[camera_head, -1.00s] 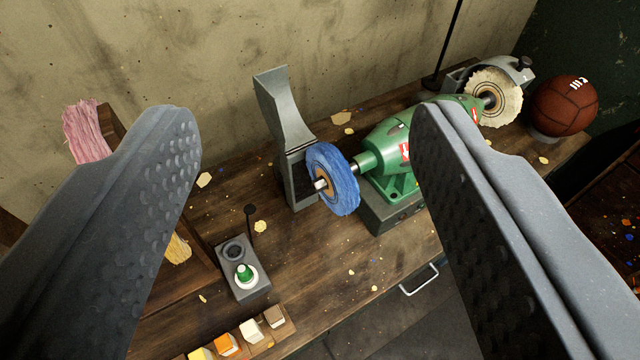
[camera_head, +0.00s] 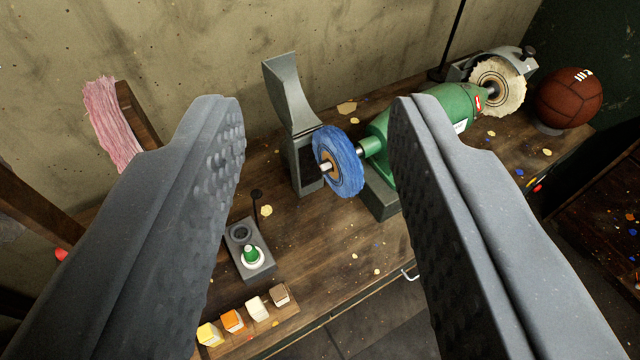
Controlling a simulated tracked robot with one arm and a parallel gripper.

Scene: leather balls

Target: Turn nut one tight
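A green bench buffer (camera_head: 450,115) stands on the wooden bench, partly hidden behind the right finger. A blue buffing wheel (camera_head: 345,165) sits on its near spindle. A light metal spindle end (camera_head: 326,167) sticks out of the wheel's hub; I cannot clearly make out a nut there. A pale cloth wheel (camera_head: 497,85) is on the far spindle, its nut too small to tell. My gripper (camera_head: 318,108) is open and empty. Its two dark ribbed fingers frame the blue wheel, which lies beyond them, apart from both.
A grey metal hood (camera_head: 290,100) stands by the blue wheel. A small grey holder (camera_head: 255,262) with a green-topped bottle and a rack of coloured blocks (camera_head: 250,318) sit at the front. A brown ball (camera_head: 567,98) rests at the far right. Pink strands (camera_head: 112,120) hang at left.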

